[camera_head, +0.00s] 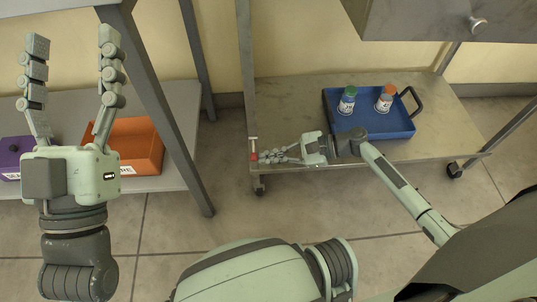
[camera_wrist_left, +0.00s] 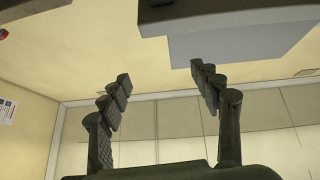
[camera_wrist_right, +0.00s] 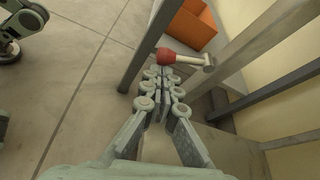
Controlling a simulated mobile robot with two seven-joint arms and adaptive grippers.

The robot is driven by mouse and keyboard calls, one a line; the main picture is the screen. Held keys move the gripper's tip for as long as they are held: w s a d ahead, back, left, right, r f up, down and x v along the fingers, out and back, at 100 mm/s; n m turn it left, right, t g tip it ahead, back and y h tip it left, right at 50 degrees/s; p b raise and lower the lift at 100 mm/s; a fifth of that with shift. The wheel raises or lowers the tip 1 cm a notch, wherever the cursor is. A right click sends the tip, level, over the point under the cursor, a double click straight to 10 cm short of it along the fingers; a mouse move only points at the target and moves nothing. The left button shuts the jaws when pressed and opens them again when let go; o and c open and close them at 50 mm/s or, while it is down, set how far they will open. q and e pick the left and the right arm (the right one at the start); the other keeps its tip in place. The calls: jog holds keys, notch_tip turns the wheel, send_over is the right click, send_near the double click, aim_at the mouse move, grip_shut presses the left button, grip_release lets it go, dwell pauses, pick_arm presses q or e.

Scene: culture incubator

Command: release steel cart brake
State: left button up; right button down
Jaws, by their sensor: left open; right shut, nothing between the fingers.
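The steel cart (camera_head: 285,108) has a caster at its front left corner. A brake lever with a red knob (camera_head: 254,156) is at that corner. In the right wrist view the red knob (camera_wrist_right: 166,56) sits on a pale stem with a metal end. My right gripper (camera_head: 265,156) is shut and empty, its fingertips right beside the red knob. In the right wrist view the fingertips (camera_wrist_right: 161,75) lie just short of the knob; I cannot tell whether they touch it. My left gripper (camera_head: 73,45) is open and empty, raised at the left, far from the cart.
A blue tray (camera_head: 385,132) with bottles (camera_head: 347,100) stands on the cart's lower shelf. A grey table (camera_head: 185,105) to the left bears an orange bin (camera_head: 138,140) and a purple box (camera_head: 12,147). Posts flank the cart. The floor (camera_head: 170,232) in front is clear.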

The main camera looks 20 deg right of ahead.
pick_arm(q)
jog(key=w+a+f+g+y+p, duration=0.1)
jog(key=a+f+g+y+p, duration=0.3)
jog(key=f, duration=0.5)
jog(key=w+a+f+g+y+p, duration=0.1)
jog(key=w+f+g, duration=0.1)
jog(key=f+g, duration=0.5)
pick_arm(e)
jog(key=m, duration=0.1)
jog(key=r+m+g+p, duration=0.1)
jog(key=r+m+g, duration=0.1)
jog(key=shift+s+a+r+p, duration=0.15)
jog(key=shift+s+r+p, duration=0.1)
jog(key=shift+p, duration=0.15)
pick_arm(q)
jog(key=s+a+f+n+g+y+p, duration=0.1)
jog(key=s+a+f+g+y+p, duration=0.1)
jog(key=s+a+f+g+y, duration=0.3)
jog(key=s+a+f+g, duration=0.4)
jog(key=s+a+f, duration=0.4)
jog(key=f, duration=0.1)
jog(key=shift+s+a+f+n+p, duration=0.2)
jog(key=shift+f+n+p, duration=0.1)
jog(key=shift+n+p, duration=0.1)
pick_arm(e)
jog(key=shift+r+m+g+y, duration=0.5)
jog(key=shift+r+m+g, duration=0.15)
jog(key=shift+m, duration=0.45)
pick_arm(q)
jog(key=shift+r, duration=0.1)
